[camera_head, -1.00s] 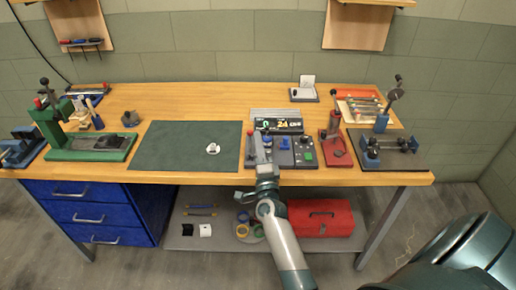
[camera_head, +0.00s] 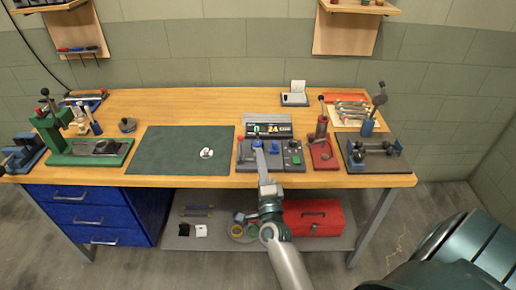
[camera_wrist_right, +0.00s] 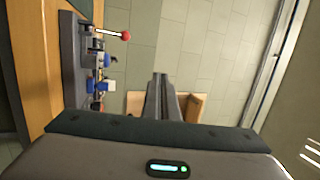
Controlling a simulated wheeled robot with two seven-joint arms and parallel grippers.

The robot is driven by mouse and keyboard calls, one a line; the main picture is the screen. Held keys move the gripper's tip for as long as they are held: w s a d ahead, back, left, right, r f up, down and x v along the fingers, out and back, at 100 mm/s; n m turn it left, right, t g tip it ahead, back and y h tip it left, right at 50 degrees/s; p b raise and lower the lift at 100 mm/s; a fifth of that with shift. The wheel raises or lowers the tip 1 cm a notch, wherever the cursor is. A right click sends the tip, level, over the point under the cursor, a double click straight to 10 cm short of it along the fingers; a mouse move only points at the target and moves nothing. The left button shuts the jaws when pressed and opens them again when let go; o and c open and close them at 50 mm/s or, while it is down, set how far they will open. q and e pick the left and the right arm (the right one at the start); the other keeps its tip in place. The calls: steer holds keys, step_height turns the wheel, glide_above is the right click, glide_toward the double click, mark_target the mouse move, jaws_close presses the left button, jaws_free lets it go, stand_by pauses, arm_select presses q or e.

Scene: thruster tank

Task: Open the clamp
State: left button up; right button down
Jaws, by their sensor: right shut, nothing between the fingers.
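A fixture with a blue post and an upright dark lever (camera_head: 379,100) stands on a dark base plate at the right end of the bench; it looks like the clamp, though I cannot be sure. A dumbbell-shaped metal part lies across blue supports (camera_head: 360,149) on that plate. My right gripper (camera_head: 258,149) is over the grey control box (camera_head: 290,164), left of the fixture and apart from it. Its fingers (camera_wrist_right: 160,76) are shut and empty in the right wrist view. A red-ball lever (camera_wrist_right: 125,36) shows beside them there. My left gripper is out of view.
A red stand (camera_head: 322,155) is between the control box and the fixture. A display (camera_head: 270,130) stands behind the box. A green mat (camera_head: 180,152) with a small white part (camera_head: 206,153) lies left. A green press (camera_head: 88,153) is farther left.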

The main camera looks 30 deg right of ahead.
steer(key=shift+s+a+r+p, duration=0.15)
steer(key=shift+s+a+r, duration=0.1)
steer(key=shift+s, duration=0.25)
steer(key=shift+s+a+r+p, duration=0.1)
steer(key=shift+s+a+p, duration=0.1)
steer(key=shift+s, duration=0.3)
